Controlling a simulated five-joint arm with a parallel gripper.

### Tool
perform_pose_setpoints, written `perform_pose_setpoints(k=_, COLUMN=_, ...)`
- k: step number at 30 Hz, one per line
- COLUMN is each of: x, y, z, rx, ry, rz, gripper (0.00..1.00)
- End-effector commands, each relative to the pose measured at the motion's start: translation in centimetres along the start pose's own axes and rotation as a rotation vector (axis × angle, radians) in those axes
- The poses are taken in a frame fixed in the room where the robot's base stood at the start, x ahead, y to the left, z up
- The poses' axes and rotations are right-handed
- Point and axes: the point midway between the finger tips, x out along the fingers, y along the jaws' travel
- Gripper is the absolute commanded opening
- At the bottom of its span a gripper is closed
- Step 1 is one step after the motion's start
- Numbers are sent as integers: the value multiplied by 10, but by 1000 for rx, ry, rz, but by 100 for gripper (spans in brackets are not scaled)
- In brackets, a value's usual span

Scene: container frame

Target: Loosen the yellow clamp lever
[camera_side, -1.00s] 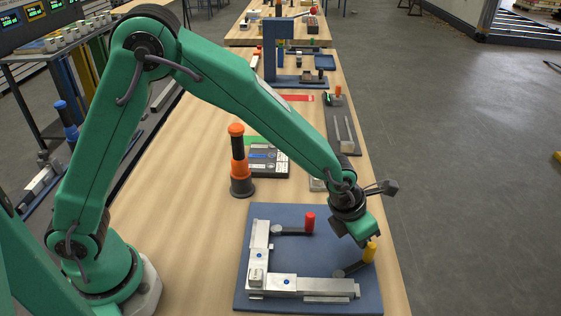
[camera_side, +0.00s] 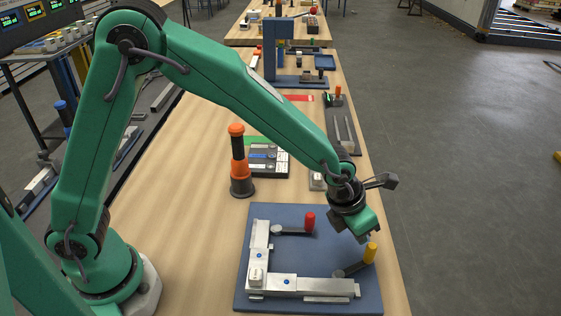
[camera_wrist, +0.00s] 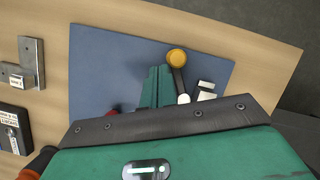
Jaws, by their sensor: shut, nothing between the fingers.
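The yellow clamp lever (camera_side: 370,253) stands at the right of the blue plate (camera_side: 312,221), its knob upright at the end of a dark arm. In the wrist view its round yellow knob (camera_wrist: 177,57) shows beyond my fingers. My gripper (camera_side: 364,239) is shut and empty, just above and behind the yellow knob in the side view. In the wrist view my gripper (camera_wrist: 157,78) points at the plate just left of the knob. Whether the fingertips touch the knob I cannot tell.
A red-knobbed lever (camera_side: 310,222) stands behind on the same plate. A silver L-shaped frame (camera_side: 315,287) lies along the plate's left and front. An orange and black post (camera_side: 238,160) stands at the back left. The wooden table (camera_side: 190,215) is clear at left.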

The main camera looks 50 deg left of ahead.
Motion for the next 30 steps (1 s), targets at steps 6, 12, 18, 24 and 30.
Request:
perform_pose_setpoints(k=6, x=-26, y=0, z=0, rx=0, ry=-2, rz=0, gripper=0)
perform_pose_setpoints(k=12, x=-47, y=0, z=0, rx=0, ry=-1, rz=0, gripper=0)
perform_pose_setpoints(k=18, x=-57, y=0, z=0, rx=0, ry=1, rz=0, gripper=0)
perform_pose_setpoints(k=24, x=-59, y=0, z=0, rx=-1, ry=2, rz=0, gripper=16)
perform_pose_setpoints(k=30, x=-54, y=-3, z=5, rx=-49, ry=34, rz=7, gripper=43)
